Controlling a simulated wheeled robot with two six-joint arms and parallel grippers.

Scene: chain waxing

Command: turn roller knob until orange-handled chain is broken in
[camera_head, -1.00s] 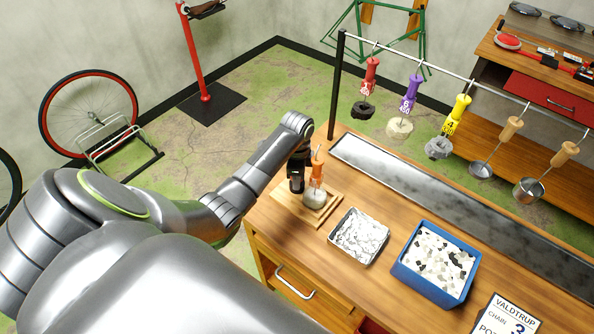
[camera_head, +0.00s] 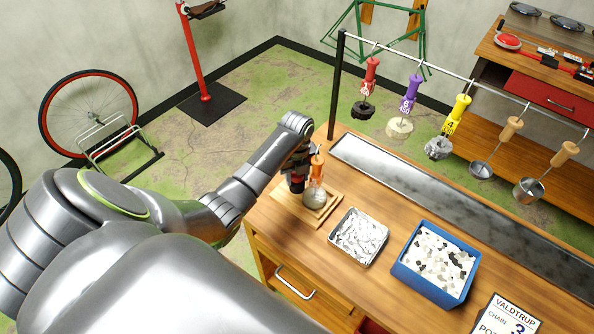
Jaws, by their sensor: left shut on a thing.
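The orange-handled chain (camera_head: 316,197) sits as a grey bundle on a small wooden roller board (camera_head: 323,217) at the left end of the workbench. Its orange handle (camera_head: 317,166) stands upright above it. My left gripper (camera_head: 298,184) is at the board's back left, beside the chain, pointing down. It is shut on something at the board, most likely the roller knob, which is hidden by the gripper. My right gripper is not in view.
A foil-lined tray (camera_head: 335,240) and a blue bin (camera_head: 408,270) of pale chips stand to the right on the bench. Red, purple, yellow and wooden-handled tools hang from a rail (camera_head: 400,58) behind. A long metal strip (camera_head: 440,204) runs along the bench's back.

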